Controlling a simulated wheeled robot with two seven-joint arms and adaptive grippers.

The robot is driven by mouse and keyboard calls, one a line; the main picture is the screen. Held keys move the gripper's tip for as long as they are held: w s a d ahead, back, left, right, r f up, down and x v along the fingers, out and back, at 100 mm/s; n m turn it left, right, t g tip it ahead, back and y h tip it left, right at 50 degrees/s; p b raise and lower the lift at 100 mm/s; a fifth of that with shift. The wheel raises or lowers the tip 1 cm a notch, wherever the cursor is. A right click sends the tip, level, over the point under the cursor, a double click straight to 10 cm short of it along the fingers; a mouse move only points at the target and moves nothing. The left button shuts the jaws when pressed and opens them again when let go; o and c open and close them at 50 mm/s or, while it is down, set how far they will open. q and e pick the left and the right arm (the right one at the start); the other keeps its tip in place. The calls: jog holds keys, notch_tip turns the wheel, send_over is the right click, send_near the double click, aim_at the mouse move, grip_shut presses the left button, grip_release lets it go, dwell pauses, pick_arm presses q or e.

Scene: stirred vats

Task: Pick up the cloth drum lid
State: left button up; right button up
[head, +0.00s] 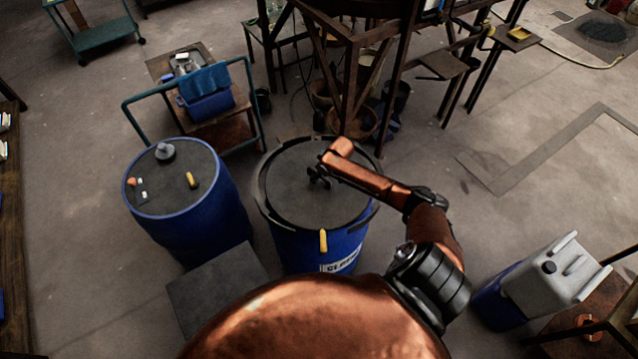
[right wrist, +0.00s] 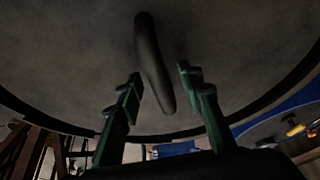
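The cloth drum lid (head: 300,205) is a round dark grey disc on top of a blue drum (head: 345,252) with a partly readable white label. My right gripper (head: 318,178) is over the lid, near its middle. In the right wrist view, the lid (right wrist: 75,60) fills most of the picture. A dark bar handle (right wrist: 153,65) stands out from it. The two green fingers of my right gripper (right wrist: 160,88) are open, one on each side of the handle, with gaps showing. Whether the lid is seated or lifted is unclear. My left gripper is not in view.
Another blue drum (head: 200,222) with small items on its top stands to the left. A trolley (head: 225,125) with a blue bin is behind. A dark metal stand (head: 350,80) rises behind the lid. A grey jerrycan (head: 555,280) is at right.

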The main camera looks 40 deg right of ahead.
jog(key=shift+f, duration=0.2)
dwell(0.4)
grip_shut()
dwell(0.7)
jog(key=shift+w+r, duration=0.1)
jog(key=shift+w, duration=0.05)
